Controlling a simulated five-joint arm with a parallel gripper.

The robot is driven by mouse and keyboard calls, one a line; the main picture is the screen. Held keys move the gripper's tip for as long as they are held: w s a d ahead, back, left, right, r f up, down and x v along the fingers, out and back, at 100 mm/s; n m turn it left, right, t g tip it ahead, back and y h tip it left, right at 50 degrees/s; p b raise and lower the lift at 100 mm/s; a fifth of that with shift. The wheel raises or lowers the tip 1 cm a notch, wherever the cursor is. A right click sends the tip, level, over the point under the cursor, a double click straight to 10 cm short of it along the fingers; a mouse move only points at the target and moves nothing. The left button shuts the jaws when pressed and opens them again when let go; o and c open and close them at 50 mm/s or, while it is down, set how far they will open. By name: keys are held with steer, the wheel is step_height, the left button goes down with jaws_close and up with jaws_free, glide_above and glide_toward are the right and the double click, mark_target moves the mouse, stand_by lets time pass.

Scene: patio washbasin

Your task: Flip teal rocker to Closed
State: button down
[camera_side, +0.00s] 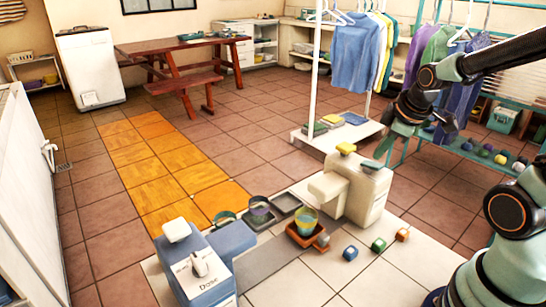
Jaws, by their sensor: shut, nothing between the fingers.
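The teal rocker (372,165) is a small teal piece on top of the cream dispenser-like block (368,197), beside a yellow rocker (346,148). Its tilt is too small to tell, and I cannot read any Closed mark. My gripper (383,150) comes down from the upper right, just above and to the right of the teal rocker. It is shut and empty. I cannot tell whether the fingertips touch the rocker.
A blue box with a white lever (200,265) stands front left. An orange tray (303,238) holds a cup (306,221). Blue, green and orange cubes (379,244) lie to the right on light tiles. A clothes rack (314,75) stands behind.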

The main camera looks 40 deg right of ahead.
mark_target(374, 164)
steer(key=shift+f, duration=0.1)
stand_by(0.6)
steer(key=shift+s+f, duration=0.1)
steer(key=shift+f, duration=0.2)
steer(key=shift+s+f, duration=0.1)
steer(key=shift+f, duration=0.3)
stand_by(0.6)
steer(key=shift+r, duration=0.1)
stand_by(0.3)
steer(key=shift+w+r, duration=0.2)
steer(key=shift+r, duration=0.55)
steer(key=shift+w+r, duration=0.2)
steer(key=shift+r, duration=0.6)
steer(key=shift+w+r, duration=0.15)
steer(key=shift+r, duration=0.7)
steer(key=shift+w+r, duration=0.2)
steer(key=shift+r, duration=0.6)
